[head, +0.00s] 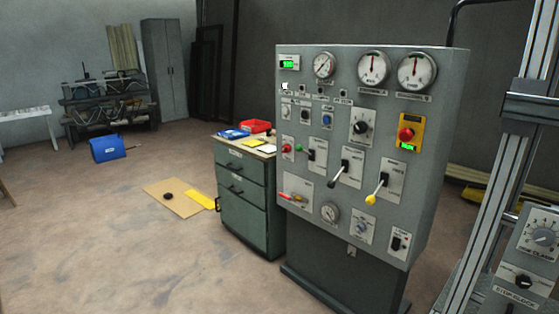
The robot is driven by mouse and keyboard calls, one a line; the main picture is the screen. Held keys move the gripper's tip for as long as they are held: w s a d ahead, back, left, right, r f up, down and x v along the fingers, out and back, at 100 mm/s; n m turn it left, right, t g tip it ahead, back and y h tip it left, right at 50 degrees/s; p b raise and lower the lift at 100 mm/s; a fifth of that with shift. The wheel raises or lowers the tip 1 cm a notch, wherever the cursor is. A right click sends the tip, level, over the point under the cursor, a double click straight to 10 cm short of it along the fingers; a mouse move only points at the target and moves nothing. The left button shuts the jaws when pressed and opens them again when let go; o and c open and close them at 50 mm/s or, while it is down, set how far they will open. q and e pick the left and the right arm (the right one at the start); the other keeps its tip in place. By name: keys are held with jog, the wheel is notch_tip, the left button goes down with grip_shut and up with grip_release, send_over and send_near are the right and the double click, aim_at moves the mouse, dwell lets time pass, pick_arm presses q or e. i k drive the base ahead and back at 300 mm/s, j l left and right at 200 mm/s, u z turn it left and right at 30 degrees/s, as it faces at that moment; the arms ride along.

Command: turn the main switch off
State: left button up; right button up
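A grey control panel (345,95) stands upright on a dark pedestal right of centre in the head view. Its labels are too small to read, so I cannot tell which control is the main switch. A black rotary knob (361,128) sits on a pale plate in the upper middle. A black rocker-like switch (397,243) is at the lower right. Three levers show, with green (301,149), black (333,183) and yellow (371,198) tips. A red mushroom button (405,134) sits on a yellow plate. Neither of my grippers is in view.
A green drawer cabinet (245,200) stands close at the panel's left, with a red tray (255,126) on top. A metal frame with another control box (535,240) stands at the right. A blue toolbox (108,148) and cardboard (168,198) lie on the otherwise open floor.

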aim_at(285, 148)
jog(key=i+j+u, duration=0.3)
jog(key=i, duration=0.25)
jog(key=i+j+u, duration=0.2)
jog(key=i+u, duration=0.15)
jog(key=i, duration=0.2)
jog(key=i+u, duration=0.3)
jog(key=i, duration=0.25)
jog(key=i+j+z, duration=0.1)
jog(key=i+z, duration=0.2)
jog(key=i, duration=0.25)
jog(key=i+j+z, duration=0.3)
jog(key=i, duration=0.2)
jog(key=i+j+z, duration=0.35)
jog(key=i, duration=0.15)
